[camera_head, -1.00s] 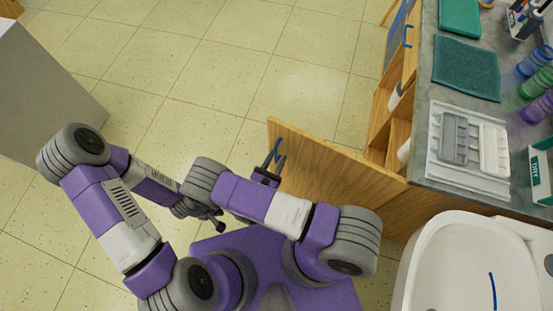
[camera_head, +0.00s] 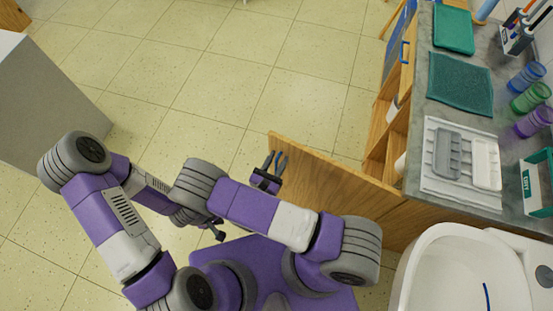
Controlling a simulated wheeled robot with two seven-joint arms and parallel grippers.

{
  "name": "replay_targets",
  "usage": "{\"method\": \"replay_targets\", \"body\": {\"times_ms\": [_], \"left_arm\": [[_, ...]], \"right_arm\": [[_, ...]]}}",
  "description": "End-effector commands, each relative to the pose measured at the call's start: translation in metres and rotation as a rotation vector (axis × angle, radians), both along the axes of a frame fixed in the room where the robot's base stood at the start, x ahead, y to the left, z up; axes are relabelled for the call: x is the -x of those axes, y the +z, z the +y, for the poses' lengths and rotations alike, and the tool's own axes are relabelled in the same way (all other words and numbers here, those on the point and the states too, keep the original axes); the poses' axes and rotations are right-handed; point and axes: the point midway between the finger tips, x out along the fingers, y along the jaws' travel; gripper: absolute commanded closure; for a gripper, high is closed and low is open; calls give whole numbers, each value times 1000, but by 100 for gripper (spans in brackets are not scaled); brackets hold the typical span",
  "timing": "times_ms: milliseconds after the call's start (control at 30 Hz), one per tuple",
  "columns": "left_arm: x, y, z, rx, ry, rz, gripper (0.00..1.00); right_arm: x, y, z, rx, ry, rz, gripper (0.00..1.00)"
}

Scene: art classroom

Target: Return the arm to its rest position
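My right arm (camera_head: 265,212) is folded in front of my purple base. Its gripper (camera_head: 273,160) is small in view, with two dark fingers pointing up the picture and a gap between the tips. Nothing shows between them. The gripper is beside the open wooden cabinet door (camera_head: 335,178), left of the door's upper corner. My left arm (camera_head: 110,225) is bent at the left. Its gripper is mostly hidden behind the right arm; only a dark tip (camera_head: 220,234) shows, so its opening cannot be told.
The open door stands out from a cabinet with shelves (camera_head: 385,125) under a grey counter. On the counter are a grey and white tray set (camera_head: 465,158), teal mats (camera_head: 460,84) and coloured cups (camera_head: 530,97). A white sink (camera_head: 465,260) is lower right. A grey block (camera_head: 45,100) stands left. Floor is clear above.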

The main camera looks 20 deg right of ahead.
Motion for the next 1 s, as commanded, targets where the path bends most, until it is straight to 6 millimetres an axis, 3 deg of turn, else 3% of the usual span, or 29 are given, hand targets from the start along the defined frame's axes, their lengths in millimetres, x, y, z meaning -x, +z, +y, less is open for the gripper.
{"method": "replay_targets", "body": {"times_ms": [300, 433, 567, 667, 733, 833, 900, 1000], "left_arm": [[0, 0, 0, 0, 0, 0, 57], [0, 0, 0, 0, 0, 0, 57], [0, 0, 0, 0, 0, 0, 57], [0, 0, 0, 0, 0, 0, 57], [0, 0, 0, 0, 0, 0, 57], [0, 0, 0, 0, 0, 0, 57], [0, 1, 0, 0, 0, 0, 57], [0, 1, 0, 0, 0, 0, 57]], "right_arm": [[0, -1, -1, -3, -5, 2, 62], [13, -10, -19, -55, -118, 41, 62], [58, -37, -57, -223, -445, 139, 62], [116, -65, -70, -446, -814, 218, 62], [153, -81, -58, -631, -1080, 242, 62], [183, -97, -20, -919, -1440, 213, 62], [184, -102, 11, -1126, -1668, 144, 62], [163, -103, 44, -1412, -1940, -13, 62]]}}
